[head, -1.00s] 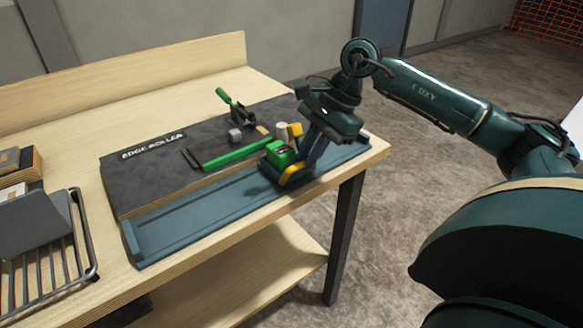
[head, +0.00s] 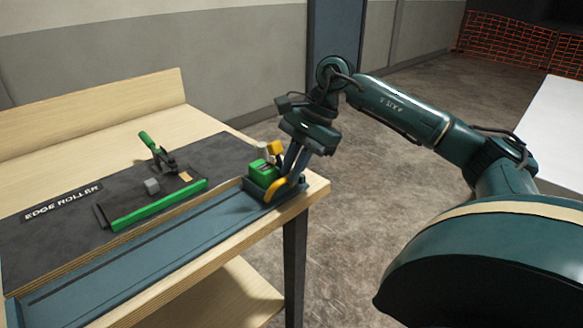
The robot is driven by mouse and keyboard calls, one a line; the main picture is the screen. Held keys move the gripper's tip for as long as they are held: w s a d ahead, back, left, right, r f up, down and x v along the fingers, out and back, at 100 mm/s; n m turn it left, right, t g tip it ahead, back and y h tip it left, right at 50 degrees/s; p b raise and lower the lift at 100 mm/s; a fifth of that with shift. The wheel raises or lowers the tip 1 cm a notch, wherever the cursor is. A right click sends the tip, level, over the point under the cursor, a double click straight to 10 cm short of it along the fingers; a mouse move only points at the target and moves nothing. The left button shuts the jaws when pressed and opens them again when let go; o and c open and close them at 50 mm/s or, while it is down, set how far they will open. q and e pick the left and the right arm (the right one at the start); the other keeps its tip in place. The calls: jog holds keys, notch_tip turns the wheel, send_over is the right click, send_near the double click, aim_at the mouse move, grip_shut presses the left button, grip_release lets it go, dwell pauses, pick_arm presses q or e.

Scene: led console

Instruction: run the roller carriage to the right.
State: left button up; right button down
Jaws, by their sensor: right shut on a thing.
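The roller carriage is a green block (head: 262,173) with a grey roller (head: 263,151) behind it. It sits at the right end of the long blue rail (head: 150,262), close to the table's right edge. My right gripper (head: 281,169), with yellow fingertips, reaches down from the upper right and is shut on the carriage. The fingers partly hide the carriage's right side. My left gripper is not in view.
A dark board labelled "EDGE ROLLER" (head: 60,203) lies behind the rail. The rail left of the carriage is clear.

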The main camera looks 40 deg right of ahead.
jog(key=shift+d+r, duration=0.1)
jog(key=shift+d, duration=0.15)
jog(key=c, duration=1.5)
grip_release()
jog(key=shift+o, duration=0.2)
jog(key=p+v, duration=0.1)
jog(key=v, duration=1.2)
jog(key=shift+p, duration=0.3)
